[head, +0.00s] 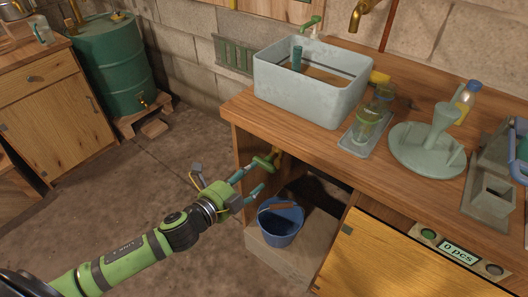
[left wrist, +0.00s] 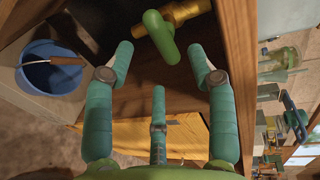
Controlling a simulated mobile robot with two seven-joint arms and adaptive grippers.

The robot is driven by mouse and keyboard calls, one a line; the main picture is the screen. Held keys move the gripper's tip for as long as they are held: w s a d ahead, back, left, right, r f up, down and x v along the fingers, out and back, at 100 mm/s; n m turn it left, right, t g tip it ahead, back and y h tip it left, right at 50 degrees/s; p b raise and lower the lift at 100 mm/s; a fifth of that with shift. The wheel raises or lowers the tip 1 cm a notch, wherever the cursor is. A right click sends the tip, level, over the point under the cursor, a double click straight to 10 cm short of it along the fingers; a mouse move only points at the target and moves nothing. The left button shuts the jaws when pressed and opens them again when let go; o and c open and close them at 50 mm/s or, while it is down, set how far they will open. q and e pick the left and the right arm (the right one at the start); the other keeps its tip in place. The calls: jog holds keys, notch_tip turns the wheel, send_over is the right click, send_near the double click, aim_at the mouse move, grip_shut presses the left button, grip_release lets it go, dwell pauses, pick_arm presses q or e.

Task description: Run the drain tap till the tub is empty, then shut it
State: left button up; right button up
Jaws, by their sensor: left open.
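The grey tub (head: 300,99) stands on the counter, with brownish contents and a teal cup-like thing (head: 297,58) inside. Below the counter, the drain tap has a brass body (head: 277,155) and a green handle (head: 262,162). The left wrist view shows the brass body (left wrist: 188,11) and green handle (left wrist: 162,36) closely. My left gripper (head: 254,178) is open, its fingertips on either side of the handle, with no clear contact. A blue bucket (head: 279,232) stands on a ledge below; I cannot tell what it holds. No stream shows from the tap. My right gripper is out of view.
The cabinet's side panel (head: 248,161) and counter edge are close around the tap. Glassware (head: 367,128), a grey-green stand (head: 428,148) and a bottle (head: 467,95) are on the counter. A green barrel (head: 111,66) stands back left. The floor at left is mostly clear.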

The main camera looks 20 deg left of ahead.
aim_at(264, 166)
pick_arm(q)
jog(key=shift+x, duration=3.55)
jog(key=shift+c, duration=0.4)
jog(key=shift+a, duration=0.1)
grip_shut()
